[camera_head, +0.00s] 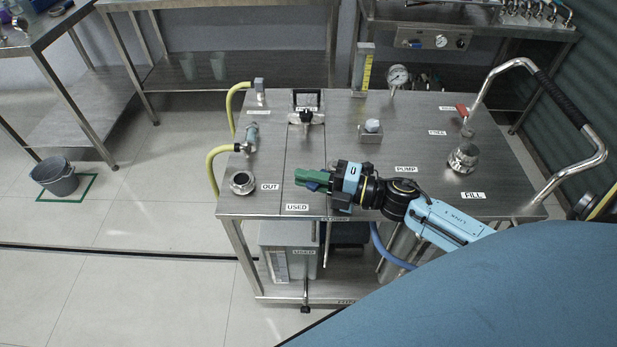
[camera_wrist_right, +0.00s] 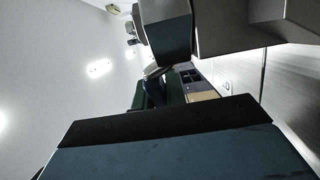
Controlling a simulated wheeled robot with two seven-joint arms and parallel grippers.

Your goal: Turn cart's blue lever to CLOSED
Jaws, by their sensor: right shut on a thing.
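The steel cart (camera_head: 340,150) stands in the middle of the head view. My right gripper (camera_head: 308,181) reaches over the cart top from the right, above the USED label, with its green fingers pointing left. It is shut on a small dark blue piece, which looks like the blue lever (camera_head: 313,187); the fingers hide most of it. I cannot read the lever's angle or its position marks. In the right wrist view, the dark green fingers (camera_wrist_right: 157,97) are close together, and the held part is hard to make out. My left gripper is not in view.
On the cart top stand an OUT port (camera_head: 242,182), a valve with a yellow hose (camera_head: 248,140), a black-handled fitting (camera_head: 306,116), a pump block (camera_head: 371,131), a gauge (camera_head: 398,77), a red lever (camera_head: 462,110) and a FILL port (camera_head: 463,158). A push handle (camera_head: 556,100) rises at right.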

